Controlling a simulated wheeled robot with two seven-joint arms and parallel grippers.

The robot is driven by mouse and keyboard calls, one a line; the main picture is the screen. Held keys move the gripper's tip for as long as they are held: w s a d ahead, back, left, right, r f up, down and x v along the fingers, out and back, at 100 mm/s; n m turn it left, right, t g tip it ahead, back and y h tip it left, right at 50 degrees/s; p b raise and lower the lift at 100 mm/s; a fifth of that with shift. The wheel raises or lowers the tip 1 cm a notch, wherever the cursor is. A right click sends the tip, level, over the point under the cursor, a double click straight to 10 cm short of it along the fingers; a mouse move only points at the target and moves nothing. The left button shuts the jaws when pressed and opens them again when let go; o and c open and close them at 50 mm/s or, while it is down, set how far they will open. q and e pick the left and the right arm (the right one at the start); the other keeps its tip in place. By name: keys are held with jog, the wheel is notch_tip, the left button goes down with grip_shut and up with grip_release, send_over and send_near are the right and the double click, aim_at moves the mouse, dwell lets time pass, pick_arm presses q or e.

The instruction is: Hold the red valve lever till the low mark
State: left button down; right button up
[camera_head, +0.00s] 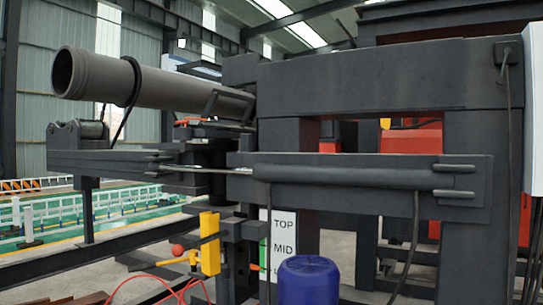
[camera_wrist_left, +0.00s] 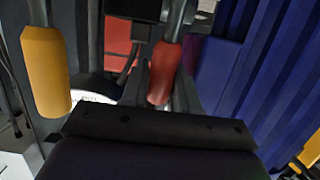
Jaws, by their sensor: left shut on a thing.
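In the left wrist view, a red lever grip (camera_wrist_left: 163,72) on a grey rod points toward me. My left gripper (camera_wrist_left: 160,100) is shut on its near end; the dark gripper body covers the lower part of the picture and hides some of the contact. A yellow grip (camera_wrist_left: 45,70) on another rod is to the left, apart from the gripper. In the head view, a white mark board (camera_head: 280,240) reads TOP and MID, with the lowest word mostly hidden. A small orange pointer (camera_head: 256,268) is at its left edge, below MID. Neither gripper shows in the head view.
A blue drum (camera_head: 309,281) stands in front of the board's lower right and hides part of it. Left of the board are a yellow block (camera_head: 209,243) and a red ball knob (camera_head: 178,250). A large dark machine frame (camera_head: 390,80) fills the right.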

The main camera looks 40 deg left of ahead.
pick_arm(q)
jog(key=b, duration=0.1)
jog(key=s+t+b, duration=0.1)
jog(key=b, duration=0.1)
jog(key=s+t+b, duration=0.1)
jog(key=b, duration=0.1)
jog(key=shift+d+f, duration=0.25)
jog(key=c, duration=1)
grip_release()
jog(key=shift+r+p, duration=0.8)
jog(key=shift+r, duration=0.1)
jog(key=shift+f, duration=0.1)
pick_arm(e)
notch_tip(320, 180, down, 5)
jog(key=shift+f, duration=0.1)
pick_arm(q)
jog(key=shift+s+d, duration=0.1)
jog(key=shift+s, duration=0.3)
jog(key=p+v, duration=0.1)
jog(key=v, duration=0.7)
jog(key=shift+d, duration=0.15)
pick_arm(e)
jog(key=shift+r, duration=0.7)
pick_arm(q)
jog(key=shift+s+f, duration=0.1)
jog(key=shift+f, duration=0.1)
